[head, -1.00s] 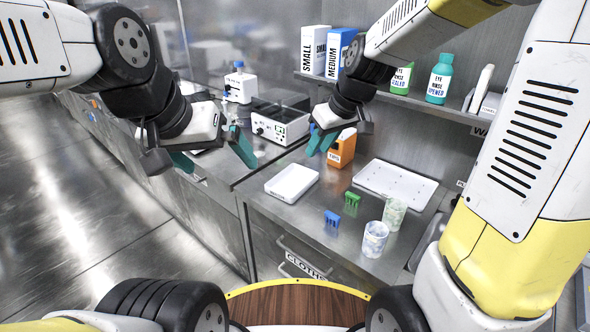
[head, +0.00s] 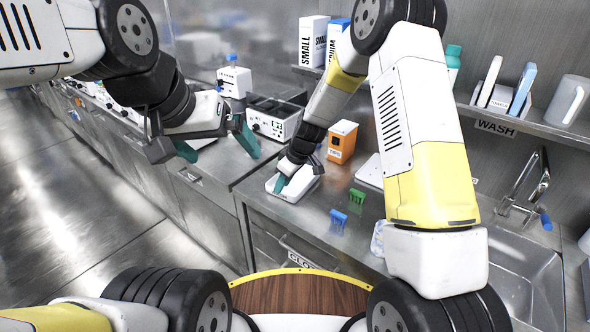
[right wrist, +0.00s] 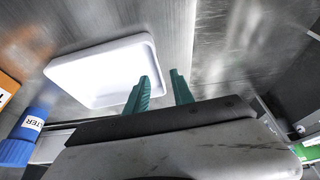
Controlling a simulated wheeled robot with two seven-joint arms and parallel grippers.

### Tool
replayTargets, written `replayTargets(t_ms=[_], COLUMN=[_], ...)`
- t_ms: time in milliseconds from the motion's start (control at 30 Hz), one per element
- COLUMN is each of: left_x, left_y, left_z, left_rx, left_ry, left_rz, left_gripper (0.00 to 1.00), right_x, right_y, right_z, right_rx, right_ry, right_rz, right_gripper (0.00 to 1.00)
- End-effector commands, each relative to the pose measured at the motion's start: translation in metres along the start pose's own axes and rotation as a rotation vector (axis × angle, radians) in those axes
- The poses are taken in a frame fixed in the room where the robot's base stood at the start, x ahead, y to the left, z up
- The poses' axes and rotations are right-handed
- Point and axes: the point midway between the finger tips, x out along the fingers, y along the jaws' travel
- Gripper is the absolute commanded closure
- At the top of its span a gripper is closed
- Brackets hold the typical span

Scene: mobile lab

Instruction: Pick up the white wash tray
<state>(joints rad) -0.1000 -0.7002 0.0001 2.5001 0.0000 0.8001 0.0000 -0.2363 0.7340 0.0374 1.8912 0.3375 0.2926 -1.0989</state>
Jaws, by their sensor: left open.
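A small white tray (head: 303,184) lies flat on the steel counter; it also shows in the right wrist view (right wrist: 100,75). My right gripper (head: 284,184) is over its near left side in the head view. In the right wrist view the green fingers of my right gripper (right wrist: 160,76) are apart, one overlapping the tray's edge and the other beyond it over bare counter. I cannot tell whether they touch the tray. My left gripper (head: 218,150) is open and empty, left of the tray above the counter's front edge.
An orange box (head: 342,142) stands behind the tray. A larger white tray (head: 370,171) is mostly hidden by my right arm. A sink (head: 525,275) is at the right.

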Motion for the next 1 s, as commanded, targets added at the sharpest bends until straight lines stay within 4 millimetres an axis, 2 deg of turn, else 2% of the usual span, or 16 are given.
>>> replayTargets(t_ms=[100,200,467,500,633,1000], left_x=[0.000,0.000,0.000,0.000,0.000,0.000], left_y=[0.000,0.000,0.000,0.000,0.000,0.000], left_z=[0.000,0.000,0.000,0.000,0.000,0.000], left_rx=[0.000,0.000,0.000,0.000,0.000,0.000], left_ry=[0.000,0.000,0.000,0.000,0.000,0.000], left_rz=[0.000,0.000,0.000,0.000,0.000,0.000], left_gripper=[0.00,0.00,0.00,0.00,0.00,0.00], right_x=[0.020,0.029,0.033,0.033,0.033,0.033], right_y=[-0.001,0.000,0.000,0.000,0.000,0.000], right_z=[0.002,0.002,0.002,0.002,0.002,0.002], right_rx=[0.001,-0.001,0.000,0.000,0.000,0.000], right_ry=[-0.002,-0.001,0.000,0.000,0.000,0.000], right_rz=[-0.002,-0.001,0.001,0.000,0.000,0.000], right_gripper=[0.71,0.71,0.71,0.73,0.98,1.00])
